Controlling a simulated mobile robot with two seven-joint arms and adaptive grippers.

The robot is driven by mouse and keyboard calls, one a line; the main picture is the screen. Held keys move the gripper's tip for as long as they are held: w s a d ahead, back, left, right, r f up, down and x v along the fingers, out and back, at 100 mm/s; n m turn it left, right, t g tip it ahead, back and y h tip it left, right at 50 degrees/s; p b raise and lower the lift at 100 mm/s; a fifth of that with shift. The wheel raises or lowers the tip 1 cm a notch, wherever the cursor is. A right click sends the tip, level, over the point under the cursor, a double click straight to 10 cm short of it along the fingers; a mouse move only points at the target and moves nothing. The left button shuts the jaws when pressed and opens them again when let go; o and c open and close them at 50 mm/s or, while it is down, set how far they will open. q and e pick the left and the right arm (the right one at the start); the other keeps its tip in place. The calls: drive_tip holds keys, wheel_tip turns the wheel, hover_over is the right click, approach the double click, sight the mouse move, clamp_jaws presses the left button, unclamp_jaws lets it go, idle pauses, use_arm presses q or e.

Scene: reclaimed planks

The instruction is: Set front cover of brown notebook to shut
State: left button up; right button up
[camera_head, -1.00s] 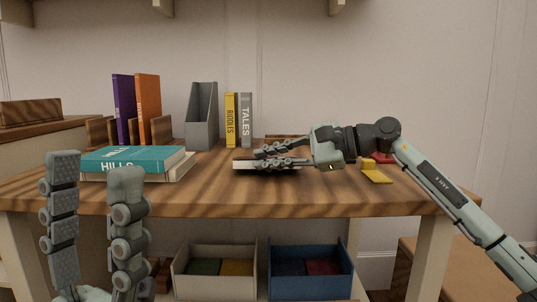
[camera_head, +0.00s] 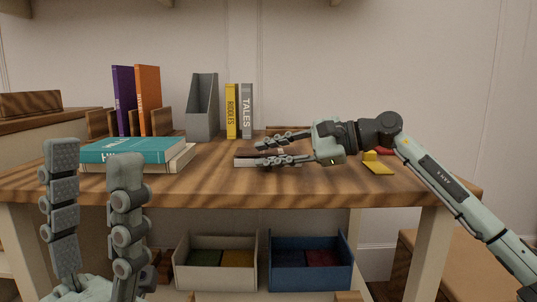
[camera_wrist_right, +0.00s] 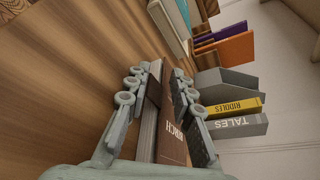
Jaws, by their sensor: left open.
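The brown notebook (camera_head: 243,157) lies on the wooden table, partly hidden by my right gripper. In the right wrist view its brown cover (camera_wrist_right: 172,130) shows lettering, with pale page edges (camera_wrist_right: 147,130) along its left side. The cover looks about flat over the pages; I cannot tell whether it is fully down. My right gripper (camera_head: 262,150) is open, its fingers apart above and in front of the notebook; in the wrist view the notebook shows between them. I cannot tell if they touch it. My left gripper (camera_head: 92,165) is open and empty in front of the table's left part.
A teal book (camera_head: 130,150) lies on a pale book at left. Purple and orange books, a grey file holder (camera_head: 203,110) and yellow and grey books stand behind. A yellow object (camera_head: 377,166) lies right. Two bins (camera_head: 215,277) sit below. The front middle table strip is clear.

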drive_tip(key=v, duration=1.1)
drive_tip(key=shift+s+d, duration=0.15)
drive_tip(key=shift+d, duration=0.2)
